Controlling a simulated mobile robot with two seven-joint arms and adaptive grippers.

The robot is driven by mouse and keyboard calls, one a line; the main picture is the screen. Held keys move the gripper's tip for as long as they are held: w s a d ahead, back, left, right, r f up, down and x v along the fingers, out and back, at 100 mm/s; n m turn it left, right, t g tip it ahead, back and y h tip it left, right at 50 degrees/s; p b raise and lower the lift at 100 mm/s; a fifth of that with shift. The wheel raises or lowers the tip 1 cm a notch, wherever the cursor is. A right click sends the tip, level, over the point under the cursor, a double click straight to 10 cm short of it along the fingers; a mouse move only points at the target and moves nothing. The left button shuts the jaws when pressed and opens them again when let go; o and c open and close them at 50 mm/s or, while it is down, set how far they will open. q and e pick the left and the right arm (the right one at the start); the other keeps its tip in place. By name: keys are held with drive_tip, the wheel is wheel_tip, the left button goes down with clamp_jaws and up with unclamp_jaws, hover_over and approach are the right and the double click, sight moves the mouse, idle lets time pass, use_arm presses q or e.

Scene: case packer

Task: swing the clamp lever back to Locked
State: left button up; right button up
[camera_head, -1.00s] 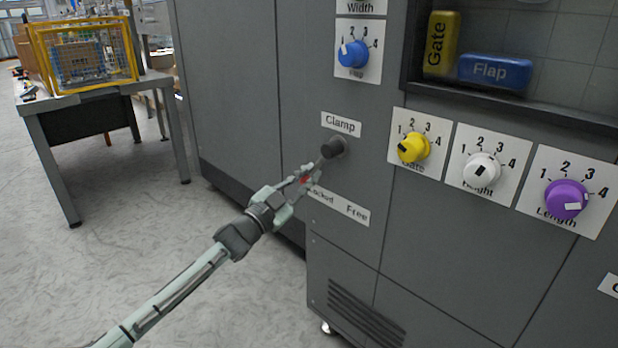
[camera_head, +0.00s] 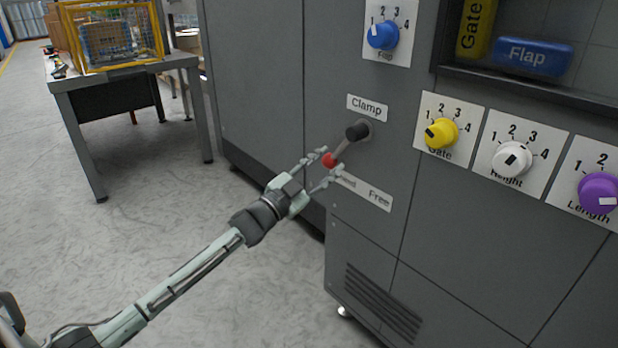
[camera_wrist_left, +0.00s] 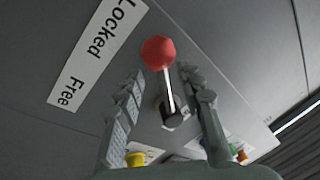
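The clamp lever has a black hub (camera_head: 357,131) below the Clamp label (camera_head: 367,106) and a short arm ending in a red ball (camera_head: 330,160). It points down and left, to the Locked end of the Locked/Free label (camera_head: 362,192). A finger of my left gripper (camera_head: 330,161) partly covers the word Locked. This gripper is open, its fingers spread on either side of the red ball. In the left wrist view the red ball (camera_wrist_left: 158,51) stands between and beyond the fingers, with gaps on both sides. My right gripper is not in view.
Blue (camera_head: 383,35), yellow (camera_head: 441,133), white (camera_head: 511,159) and purple (camera_head: 598,193) knobs stick out of the grey cabinet right of and above the lever. A table (camera_head: 130,72) with a yellow wire crate (camera_head: 112,33) stands at the back left. The floor between is clear.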

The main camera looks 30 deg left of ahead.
use_arm(q)
drive_tip(key=v, duration=1)
drive_tip(key=shift+s, duration=0.2)
drive_tip(key=shift+s+a+f, duration=0.1)
drive_tip(key=shift+f, duration=0.1)
